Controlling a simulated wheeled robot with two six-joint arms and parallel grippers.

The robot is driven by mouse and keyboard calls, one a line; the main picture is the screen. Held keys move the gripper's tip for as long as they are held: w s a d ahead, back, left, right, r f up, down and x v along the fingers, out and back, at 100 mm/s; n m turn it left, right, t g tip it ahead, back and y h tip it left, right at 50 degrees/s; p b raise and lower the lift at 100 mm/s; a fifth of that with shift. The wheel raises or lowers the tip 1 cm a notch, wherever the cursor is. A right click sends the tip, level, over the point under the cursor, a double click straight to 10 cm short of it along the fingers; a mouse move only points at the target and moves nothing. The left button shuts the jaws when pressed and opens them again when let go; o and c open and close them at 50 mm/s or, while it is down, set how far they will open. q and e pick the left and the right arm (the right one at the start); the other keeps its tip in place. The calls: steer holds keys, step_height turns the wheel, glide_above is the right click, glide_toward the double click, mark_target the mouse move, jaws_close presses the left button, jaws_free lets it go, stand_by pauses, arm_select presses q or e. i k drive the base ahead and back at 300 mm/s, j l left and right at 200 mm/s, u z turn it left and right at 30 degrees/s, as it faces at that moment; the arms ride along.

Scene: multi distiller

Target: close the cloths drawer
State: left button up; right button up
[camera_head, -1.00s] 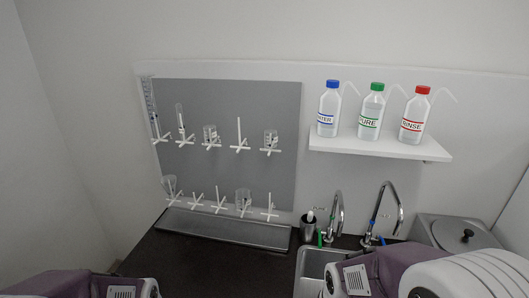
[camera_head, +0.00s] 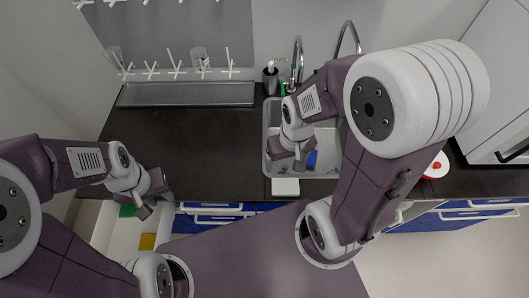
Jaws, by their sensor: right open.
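The open cloths drawer (camera_head: 122,236) is pulled out below the counter at the lower left. A green cloth (camera_head: 127,210) and a yellow cloth (camera_head: 147,241) lie in it. My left arm partly hides the drawer. My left gripper (camera_head: 154,204) is above the drawer's right side, by the counter's front edge. Whether it touches the drawer or how far its fingers are apart is not clear. My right gripper (camera_head: 299,160) is open above the sink, far to the right of the drawer.
The sink (camera_head: 270,150) with taps and a blue item (camera_head: 311,159) is set in the dark counter (camera_head: 190,165). A white block (camera_head: 285,187) lies at its front edge. Blue-fronted drawers (camera_head: 215,220) are below. A glassware rack (camera_head: 185,95) stands behind. The counter's left half is clear.

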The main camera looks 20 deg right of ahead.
mark_target(117, 238)
steer(key=k+j+u, duration=0.15)
steer(key=j+u, duration=0.3)
steer(key=k+j+u, duration=0.1)
steer(key=j+u, duration=0.85)
steer(key=k+l, duration=0.05)
steer(key=l, duration=0.05)
